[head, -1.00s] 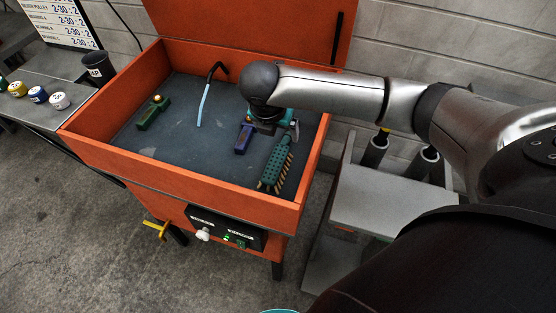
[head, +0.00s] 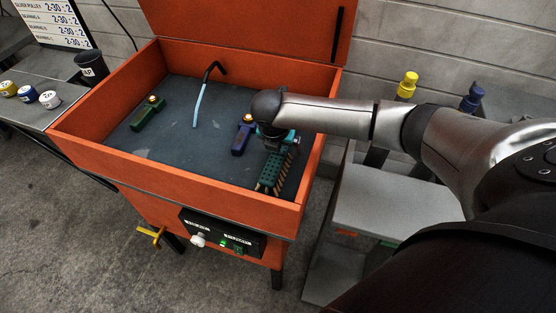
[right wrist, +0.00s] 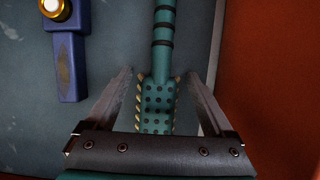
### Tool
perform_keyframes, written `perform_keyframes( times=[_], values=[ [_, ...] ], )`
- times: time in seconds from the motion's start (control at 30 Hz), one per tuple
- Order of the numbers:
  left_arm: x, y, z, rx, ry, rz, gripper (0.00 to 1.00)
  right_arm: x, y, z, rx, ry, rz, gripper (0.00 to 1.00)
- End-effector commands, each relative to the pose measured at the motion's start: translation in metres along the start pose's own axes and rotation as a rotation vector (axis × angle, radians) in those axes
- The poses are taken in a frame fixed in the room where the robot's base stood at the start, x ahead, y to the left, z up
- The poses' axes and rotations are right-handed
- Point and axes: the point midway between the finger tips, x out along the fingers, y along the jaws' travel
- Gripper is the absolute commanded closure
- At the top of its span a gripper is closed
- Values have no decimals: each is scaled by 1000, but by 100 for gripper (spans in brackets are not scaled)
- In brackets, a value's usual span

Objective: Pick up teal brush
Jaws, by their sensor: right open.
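The teal brush (head: 273,171) lies on the dark floor of the orange bin, near its right wall, with tan bristles along its sides. In the right wrist view the brush (right wrist: 158,95) runs up the picture, its dark-banded handle at the top. My right gripper (head: 277,140) is over the brush's upper part in the head view. In the right wrist view my right gripper (right wrist: 160,88) is open, one finger on each side of the brush. Whether the fingers touch it I cannot tell. My left gripper is not in view.
A blue tool (head: 241,138) with a yellow-topped knob lies just left of the brush. A green tool (head: 148,114) and a light-blue hose (head: 198,105) lie farther left. The orange bin's right wall (head: 312,155) is close to the brush.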

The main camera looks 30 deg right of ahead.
Motion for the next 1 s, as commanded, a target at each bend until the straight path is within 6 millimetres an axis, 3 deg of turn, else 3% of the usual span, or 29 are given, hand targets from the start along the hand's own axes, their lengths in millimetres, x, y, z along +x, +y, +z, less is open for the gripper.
perform_keyframes(
  times=[0.07, 0.83, 1.0],
  values=[
    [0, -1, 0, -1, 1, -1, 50, 0, 0, 0, 0, 0, 0, 12],
    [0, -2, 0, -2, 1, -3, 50, -1, 0, 0, 1, 0, -1, 99],
    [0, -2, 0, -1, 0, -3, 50, -1, 0, 1, 1, -1, 0, 100]
  ],
)
